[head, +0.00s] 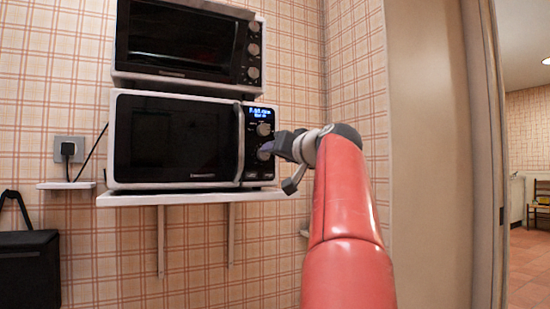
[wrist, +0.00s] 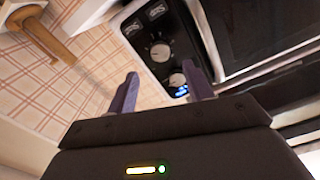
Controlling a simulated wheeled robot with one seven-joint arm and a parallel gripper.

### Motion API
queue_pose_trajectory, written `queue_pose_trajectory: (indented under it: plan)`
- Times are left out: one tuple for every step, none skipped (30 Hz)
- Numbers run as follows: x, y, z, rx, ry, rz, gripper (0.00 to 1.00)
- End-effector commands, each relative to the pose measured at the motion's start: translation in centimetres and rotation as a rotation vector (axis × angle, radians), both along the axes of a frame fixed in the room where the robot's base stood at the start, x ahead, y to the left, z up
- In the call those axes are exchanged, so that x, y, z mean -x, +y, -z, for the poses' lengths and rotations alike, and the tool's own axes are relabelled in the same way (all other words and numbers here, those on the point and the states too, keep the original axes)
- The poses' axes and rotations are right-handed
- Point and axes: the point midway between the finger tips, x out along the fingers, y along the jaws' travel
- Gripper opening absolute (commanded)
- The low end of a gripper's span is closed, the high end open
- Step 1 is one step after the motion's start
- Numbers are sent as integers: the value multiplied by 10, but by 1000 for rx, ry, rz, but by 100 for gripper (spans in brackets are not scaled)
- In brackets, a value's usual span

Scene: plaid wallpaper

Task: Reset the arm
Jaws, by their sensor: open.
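My arm reaches forward in the head view, and my gripper (head: 270,149) is in front of the lower knob of the white-framed microwave (head: 175,140). In the wrist view my gripper (wrist: 160,70) is open, its two purple fingers spread with nothing held between them. The microwave's dark control panel (wrist: 158,25) shows beyond the fingers, with a knob (wrist: 160,51) near the fingertips and a lit blue display. I cannot tell whether a fingertip touches the panel.
The microwave stands on a white wall shelf (head: 200,198). A second oven (head: 180,38) sits on top of it. A wall socket (head: 69,150) with a plug and a black bag (head: 28,270) are at left. A doorway opens at far right.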

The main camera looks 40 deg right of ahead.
Motion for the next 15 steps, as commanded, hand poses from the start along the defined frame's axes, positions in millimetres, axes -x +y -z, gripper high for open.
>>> queue_pose_trajectory:
  plan:
    - [0,0,0,0,0,0,51]
    - [0,0,0,0,0,0,51]
    - [0,0,0,0,0,0,51]
    - [0,0,0,0,0,0,51]
    - [0,0,0,0,0,0,51]
    - [0,0,0,0,0,0,51]
    - [0,0,0,0,0,0,51]
    - [0,0,0,0,1,0,51]
    - [-1,2,1,-3,5,-3,51]
    - [-2,5,3,-7,11,-6,51]
    - [-3,10,5,-12,22,-10,51]
    - [-6,19,10,-23,41,-20,51]
    - [-8,27,15,-32,61,-29,51]
    - [-10,37,22,-43,86,-41,51]
    - [-12,54,34,-61,126,-58,51]
